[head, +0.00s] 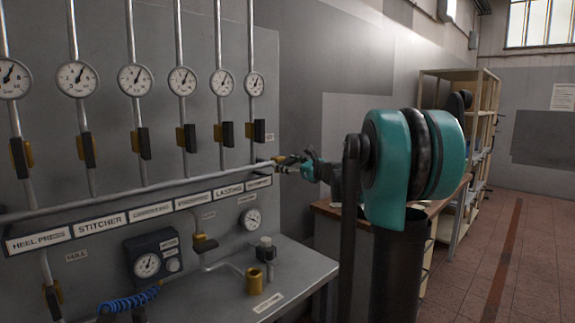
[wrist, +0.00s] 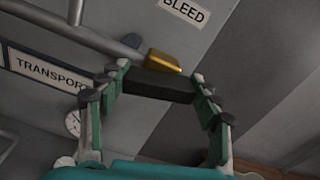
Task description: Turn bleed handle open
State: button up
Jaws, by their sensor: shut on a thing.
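The bleed handle (wrist: 150,84) is a black bar in front of a brass valve body (wrist: 165,60), at the end of a grey pipe, below the BLEED sign (wrist: 184,9) in the wrist view. My gripper (wrist: 157,88) is shut on the handle, with one finger at each end of the bar. In the head view my gripper (head: 294,164) is at the right end of the long horizontal pipe (head: 150,190), at the brass fitting (head: 281,159). The handle is mostly hidden there by the fingers, and its exact angle is hard to tell.
Several vertical pipes carry gauges (head: 183,80) and black-handled valves (head: 186,138) left of my gripper. A name strip (head: 165,209) runs below the pipe. A wooden bench (head: 325,208) and shelving stand at right.

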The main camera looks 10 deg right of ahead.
jog(key=n, duration=0.7)
jog(key=shift+s+a+f, duration=0.1)
jog(key=n, duration=0.4)
jog(key=shift+n, duration=0.4)
jog(key=shift+f+n, duration=0.15)
jog(key=shift+n, duration=1.55)
jog(key=o, duration=1.2)
jog(key=shift+c, duration=0.2)
jog(key=v, duration=1.2)
jog(key=shift+a, duration=0.1)
